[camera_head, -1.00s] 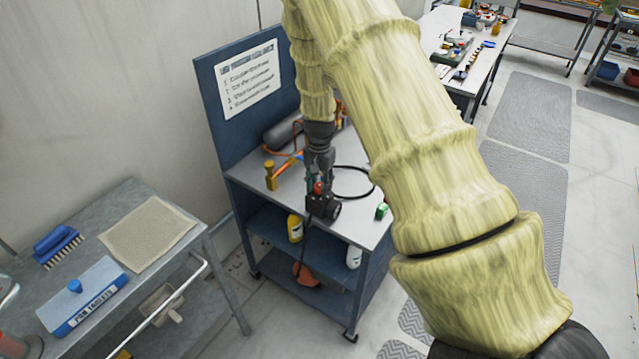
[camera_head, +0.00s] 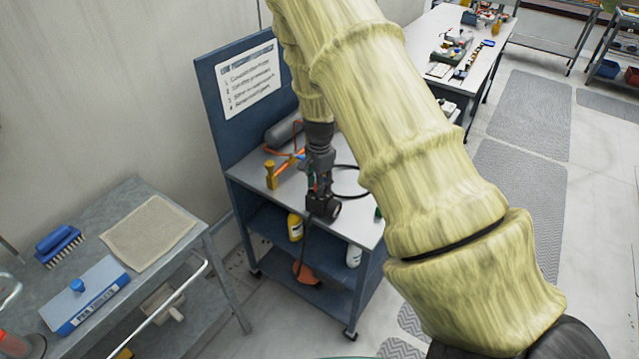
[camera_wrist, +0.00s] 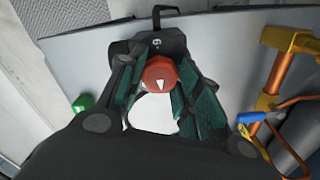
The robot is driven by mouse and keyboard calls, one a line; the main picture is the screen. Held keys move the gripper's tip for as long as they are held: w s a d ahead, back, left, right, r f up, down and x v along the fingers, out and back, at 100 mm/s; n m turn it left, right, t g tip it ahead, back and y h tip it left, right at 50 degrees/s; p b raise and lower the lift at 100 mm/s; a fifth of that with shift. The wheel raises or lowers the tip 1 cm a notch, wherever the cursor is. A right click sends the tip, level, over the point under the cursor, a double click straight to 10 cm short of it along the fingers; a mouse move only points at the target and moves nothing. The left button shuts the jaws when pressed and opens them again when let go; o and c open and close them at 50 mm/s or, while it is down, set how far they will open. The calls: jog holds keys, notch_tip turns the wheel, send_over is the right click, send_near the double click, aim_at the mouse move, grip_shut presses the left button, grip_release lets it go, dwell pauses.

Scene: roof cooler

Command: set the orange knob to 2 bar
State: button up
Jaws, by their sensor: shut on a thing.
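The orange-red knob (camera_wrist: 158,72), with a white pointer mark on its face, sits on a black unit (camera_wrist: 172,45) in the wrist view. A small white digit on the unit shows just beyond the knob; other scale marks, and which value the pointer meets, I cannot tell. My gripper (camera_wrist: 157,80) has its teal-padded fingers on both sides of the knob and is shut on it. In the head view my gripper (camera_head: 318,185) points down at the black unit (camera_head: 323,207) near the front edge of the grey bench (camera_head: 350,222). The knob is mostly hidden there.
A green block (camera_wrist: 83,103) is on the left. A grey cylinder (camera_head: 284,130) lies at the back of the bench. A sign board (camera_head: 248,80) rises behind it.

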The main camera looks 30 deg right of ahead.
jog(key=shift+w+r, duration=0.1)
jog(key=o, duration=1.1)
jog(key=shift+c, duration=0.2)
jog(key=shift+r, duration=0.1)
notch_tip(320, 180, up, 12)
dwell(0.3)
